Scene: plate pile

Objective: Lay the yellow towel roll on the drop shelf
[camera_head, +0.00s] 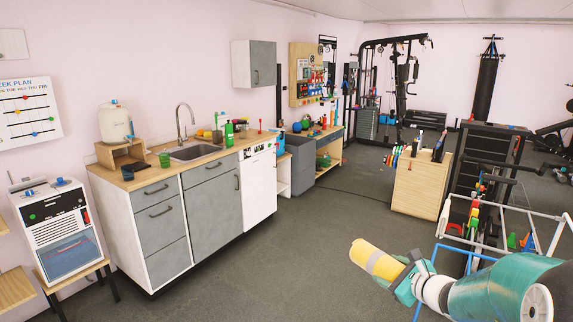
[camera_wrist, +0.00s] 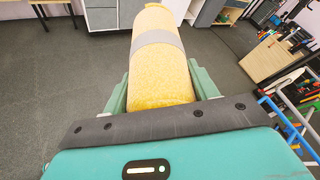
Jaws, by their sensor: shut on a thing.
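The yellow towel roll (camera_head: 376,261) has a pale grey band around its middle. My gripper (camera_head: 404,276) is shut on one end of it and holds it out in the air at the lower right of the head view. In the wrist view the roll (camera_wrist: 162,80) lies between the two green fingers and points away from the palm. I cannot tell which surface is the drop shelf; wooden boards (camera_head: 14,289) show at the lower left edge of the head view.
A kitchen counter (camera_head: 213,157) with a sink stands along the left wall. A white machine (camera_head: 58,226) sits on a low stool left of it. A wooden cabinet (camera_head: 416,190) and a white-railed frame (camera_head: 515,209) stand at the right. The grey floor (camera_head: 290,265) between is clear.

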